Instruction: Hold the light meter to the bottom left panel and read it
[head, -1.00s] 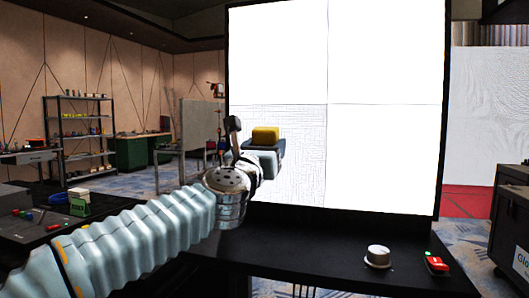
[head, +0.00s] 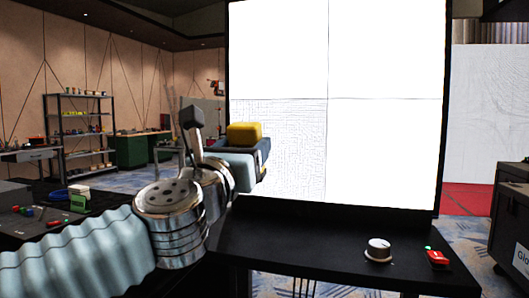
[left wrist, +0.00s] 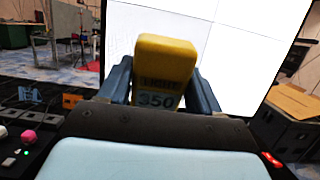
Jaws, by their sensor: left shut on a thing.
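The yellow light meter (left wrist: 165,68) is held between the two blue fingers of my left gripper (left wrist: 172,88). Its face in the left wrist view reads "LIGHT" and "350". In the head view the meter (head: 244,133) shows at the end of my left gripper (head: 262,148), in front of the left part of the bottom left panel (head: 295,150). That panel is slightly greyer and finely patterned, while the other panels are bright white. I cannot tell whether the meter touches the panel. My right gripper is not in view.
A black table (head: 310,240) stands below the wall, with a white knob (head: 378,250) and a red switch (head: 437,259) with a green light. Dark cases (head: 512,225) stand at the right. Small coloured items lie on a dark surface at left.

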